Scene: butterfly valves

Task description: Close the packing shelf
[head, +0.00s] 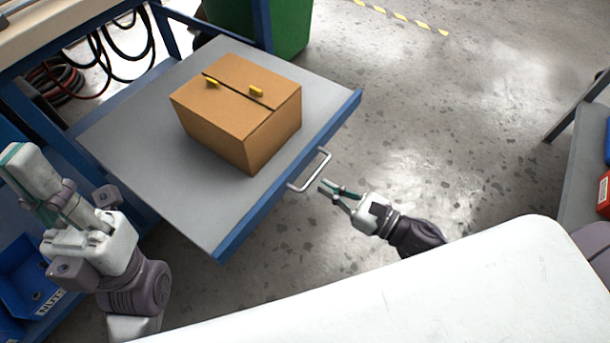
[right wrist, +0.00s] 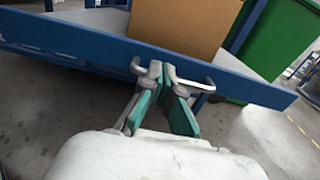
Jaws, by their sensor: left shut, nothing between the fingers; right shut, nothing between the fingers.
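The packing shelf (head: 175,205) is a grey pull-out board with a blue front edge, and it extends out from the blue frame. A silver handle (head: 321,170) sits on its front edge. A closed cardboard box (head: 235,115) rests on the shelf. My right gripper (head: 324,187) is shut with nothing in it, close in front of the handle. In the right wrist view its teal fingertips (right wrist: 162,75) overlap the handle (right wrist: 195,84); contact is unclear. My left gripper (head: 18,158) is shut and empty at the left, away from the handle.
A green bin (head: 290,28) stands behind the shelf. Coiled hoses (head: 60,80) hang under the bench at the upper left. A blue bin (head: 28,270) is at the lower left. A grey bench (head: 582,165) stands at the right. The floor between is clear.

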